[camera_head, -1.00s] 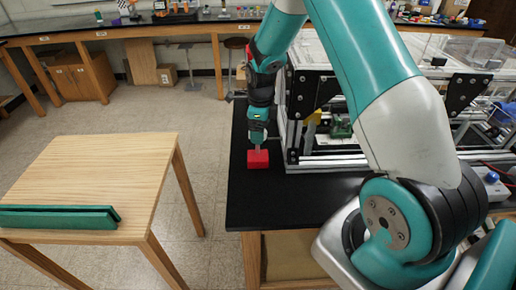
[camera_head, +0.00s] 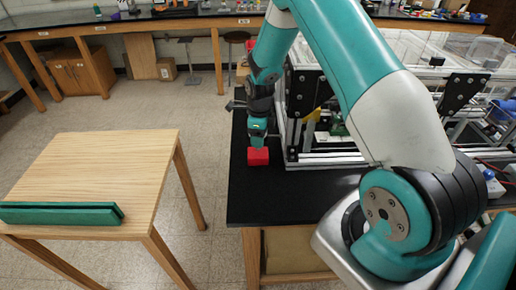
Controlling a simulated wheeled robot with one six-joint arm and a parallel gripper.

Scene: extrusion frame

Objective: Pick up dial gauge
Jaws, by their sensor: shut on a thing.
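My gripper (camera_head: 258,141) points down at the top of a red block (camera_head: 258,157) on the black bench top. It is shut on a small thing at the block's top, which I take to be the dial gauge. The gauge's shape is too small and too hidden by the fingers to make out. I cannot tell whether it is clear of the block or still touching it.
An aluminium extrusion frame (camera_head: 292,128) stands on the black bench top (camera_head: 285,200) just right of the gripper. A wooden table (camera_head: 105,165) with a green bar (camera_head: 60,213) on it stands at left, across a gap of floor.

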